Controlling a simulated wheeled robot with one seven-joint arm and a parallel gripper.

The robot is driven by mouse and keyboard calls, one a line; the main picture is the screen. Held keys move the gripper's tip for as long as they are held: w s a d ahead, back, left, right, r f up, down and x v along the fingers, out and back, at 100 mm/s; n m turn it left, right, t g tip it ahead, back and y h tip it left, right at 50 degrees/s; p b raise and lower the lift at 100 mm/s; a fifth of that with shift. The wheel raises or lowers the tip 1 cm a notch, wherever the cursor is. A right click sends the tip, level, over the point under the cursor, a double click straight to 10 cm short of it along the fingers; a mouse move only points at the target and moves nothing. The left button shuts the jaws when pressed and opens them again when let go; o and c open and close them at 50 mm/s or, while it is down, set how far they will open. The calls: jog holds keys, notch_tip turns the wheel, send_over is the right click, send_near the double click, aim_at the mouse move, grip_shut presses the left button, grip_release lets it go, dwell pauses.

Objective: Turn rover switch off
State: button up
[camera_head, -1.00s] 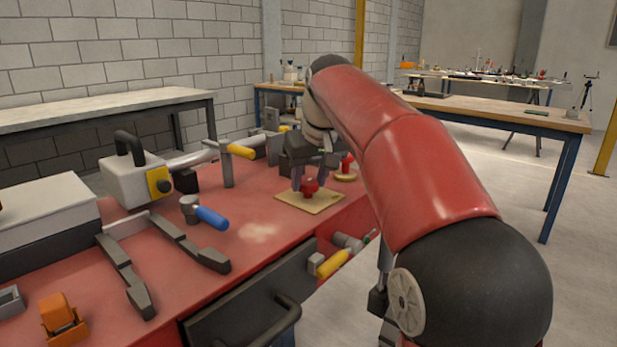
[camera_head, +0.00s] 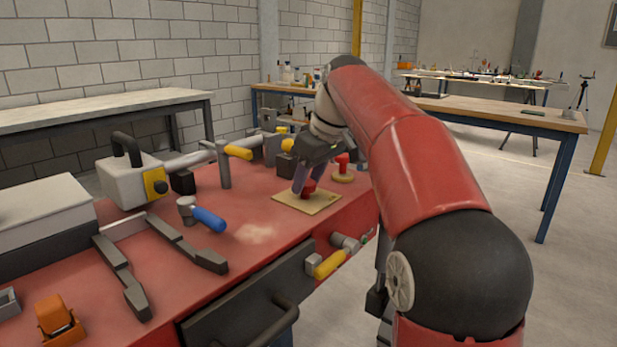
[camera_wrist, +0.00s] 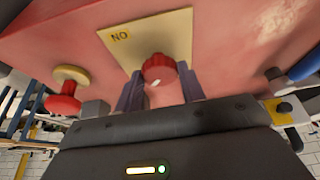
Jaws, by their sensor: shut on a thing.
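The rover switch is a red knob (camera_head: 308,187) on a tan plate (camera_head: 322,203) on the red bench top. In the wrist view the red knob (camera_wrist: 157,68) has a small white mark, and the plate (camera_wrist: 165,37) carries the label "NO", seen turned. My gripper (camera_head: 304,186) reaches down over the plate. In the wrist view the fingers of my gripper (camera_wrist: 160,88) stand on either side of the knob, shut on it. The far side of the knob is hidden.
A red-topped knob on a yellow base (camera_head: 342,165) stands close behind the plate. A yellow-handled valve (camera_head: 330,263) sticks out from the bench front. A blue-handled lever (camera_head: 208,218) and grey rails (camera_head: 180,240) lie to the left.

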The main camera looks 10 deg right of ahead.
jog(key=o, duration=1)
jog(key=shift+c, duration=0.2)
jog(key=v, duration=0.7)
jog(key=shift+r, duration=0.35)
jog(key=shift+s, duration=0.15)
jog(key=s+a+f+m+t+h, duration=0.2)
jog(key=s+f+m, duration=0.5)
jog(key=s+f, duration=1.8)
jog(key=shift+s+f+h, duration=0.25)
jog(key=shift+s+h, duration=0.15)
jog(key=shift+s, duration=0.2)
